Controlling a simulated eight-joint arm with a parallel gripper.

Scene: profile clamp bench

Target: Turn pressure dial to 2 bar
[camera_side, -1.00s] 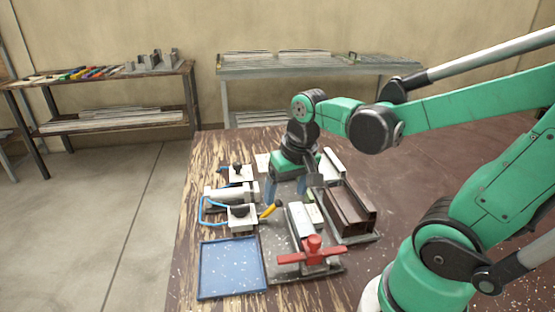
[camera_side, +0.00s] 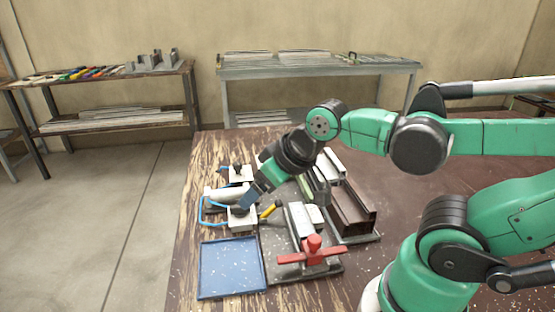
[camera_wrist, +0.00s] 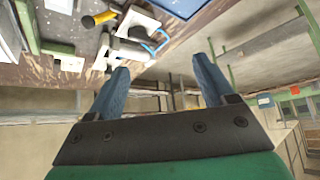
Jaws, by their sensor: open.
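A black dial (camera_side: 237,211) sits on a cream box (camera_side: 242,226) near the left part of the bench, behind the blue tray. The dial's markings are too small to read. My gripper (camera_side: 247,201) is tilted down and left, its blue fingertips close to the dial in the side view; I cannot tell whether they touch it. In the wrist view my gripper (camera_wrist: 161,64) has its two blue fingers spread apart with nothing between them. There the cream box (camera_wrist: 127,48) with a dark part and a blue hose lies up and left, beyond the fingertips.
A blue tray (camera_side: 232,268) lies in front of the box. A clamp with a red handle (camera_side: 313,252) and a yellow-gripped lever (camera_side: 271,209) stand to the right. Brown profiles (camera_side: 350,208) lie farther right. A blue hose (camera_side: 203,208) loops at the left.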

